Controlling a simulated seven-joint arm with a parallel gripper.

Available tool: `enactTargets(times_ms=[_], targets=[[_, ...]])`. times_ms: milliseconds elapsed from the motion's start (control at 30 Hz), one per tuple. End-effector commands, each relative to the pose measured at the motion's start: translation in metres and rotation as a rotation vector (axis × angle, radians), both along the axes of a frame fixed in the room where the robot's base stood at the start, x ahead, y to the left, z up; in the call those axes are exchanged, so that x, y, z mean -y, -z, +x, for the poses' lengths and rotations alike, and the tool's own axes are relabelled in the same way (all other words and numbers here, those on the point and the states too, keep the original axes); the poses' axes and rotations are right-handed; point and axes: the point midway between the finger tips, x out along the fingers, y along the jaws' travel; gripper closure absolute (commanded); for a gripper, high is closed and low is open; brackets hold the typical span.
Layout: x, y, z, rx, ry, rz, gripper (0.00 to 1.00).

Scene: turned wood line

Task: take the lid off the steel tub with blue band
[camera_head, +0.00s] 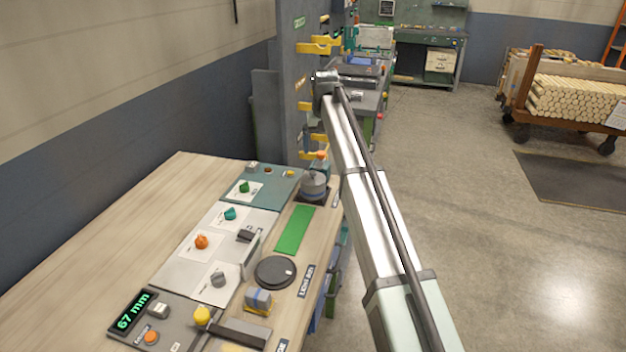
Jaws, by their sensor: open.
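A squat grey round vessel (314,186), which looks like the steel tub, stands on a dark base at the far right end of the bench. An orange knob-like piece (321,156) shows above it, apparently on its lid, which looks in place. A blue band cannot be made out at this size. My arm rises from the lower right to a metal joint above and beyond the tub. I cannot make out my gripper or its fingers.
The wooden bench (105,222) has clear room at left. Coloured knobs on plates, a green mat (294,230), a black disc (275,271) and a blue-banded block (257,300) line its right side. A grey post (291,85) with yellow brackets stands behind the tub.

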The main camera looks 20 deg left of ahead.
Motion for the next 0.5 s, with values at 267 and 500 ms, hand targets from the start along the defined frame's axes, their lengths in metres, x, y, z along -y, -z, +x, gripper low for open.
enactTargets(times_ms=[267,500], targets=[[-0.030,-0.026,-0.010,0.003,0.167,0.009,0.00],[-0.031,-0.009,-0.010,0.001,0.178,0.009,0.00]])
